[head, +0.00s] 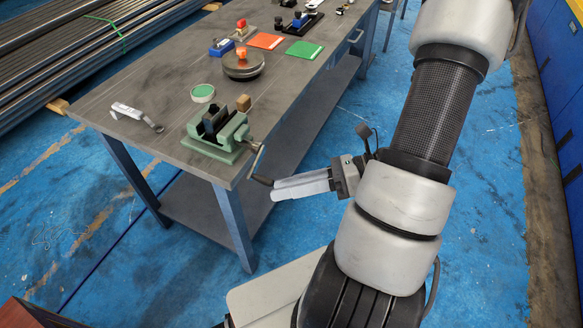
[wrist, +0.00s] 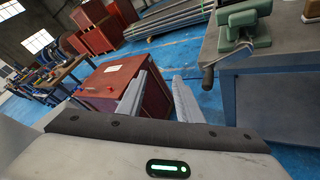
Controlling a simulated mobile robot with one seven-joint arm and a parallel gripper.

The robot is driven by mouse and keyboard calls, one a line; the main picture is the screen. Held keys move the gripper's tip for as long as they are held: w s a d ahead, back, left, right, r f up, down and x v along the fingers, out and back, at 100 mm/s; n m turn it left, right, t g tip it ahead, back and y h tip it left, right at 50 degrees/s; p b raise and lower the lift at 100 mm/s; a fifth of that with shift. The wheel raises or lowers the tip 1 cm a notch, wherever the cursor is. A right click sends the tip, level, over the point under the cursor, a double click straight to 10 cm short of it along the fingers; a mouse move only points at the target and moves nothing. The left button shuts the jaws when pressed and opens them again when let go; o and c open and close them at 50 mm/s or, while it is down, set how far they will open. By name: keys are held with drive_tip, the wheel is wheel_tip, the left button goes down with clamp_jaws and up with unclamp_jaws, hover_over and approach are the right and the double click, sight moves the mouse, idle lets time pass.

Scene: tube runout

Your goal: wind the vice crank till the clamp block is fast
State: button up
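The green vice (head: 228,152) is at the near corner of the grey workbench, with a dark block (head: 211,119) in its jaws. I cannot tell how tightly the jaws hold it. Its crank (head: 257,158) hangs off the bench's edge and ends in a dark handle at the bottom. The vice (wrist: 246,38) and crank handle (wrist: 208,76) also show at the upper right of the wrist view. My gripper (head: 275,189) is beside the handle in the head view. In the wrist view its two fingers (wrist: 163,78) are apart, empty, and left of the handle, not around it.
The workbench (head: 165,87) also bears a grey clamp-like part (head: 135,115), a green-topped round tin (head: 202,93), a small brown block (head: 243,102), a round dark device (head: 243,65), and orange and green plates. A red cabinet (wrist: 110,85) stands beyond my fingers. Blue floor beside the bench is clear.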

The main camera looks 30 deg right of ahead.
drive_tip(key=d+f+m+t+h+b, duration=0.25)
drive_tip(key=d+f+m+t, duration=0.35)
drive_tip(key=f+m+t, duration=0.45)
drive_tip(key=w+a+r+m+g, duration=0.1)
drive_tip(key=w+a+r+g, duration=0.1)
drive_tip(key=w+a, duration=0.4)
drive_tip(key=shift+w+r+m+b, duration=0.35)
drive_tip(key=shift+w+r+b, duration=0.1)
drive_tip(key=shift+w, duration=0.05)
drive_tip(key=shift+w+a, duration=0.1)
clamp_jaws()
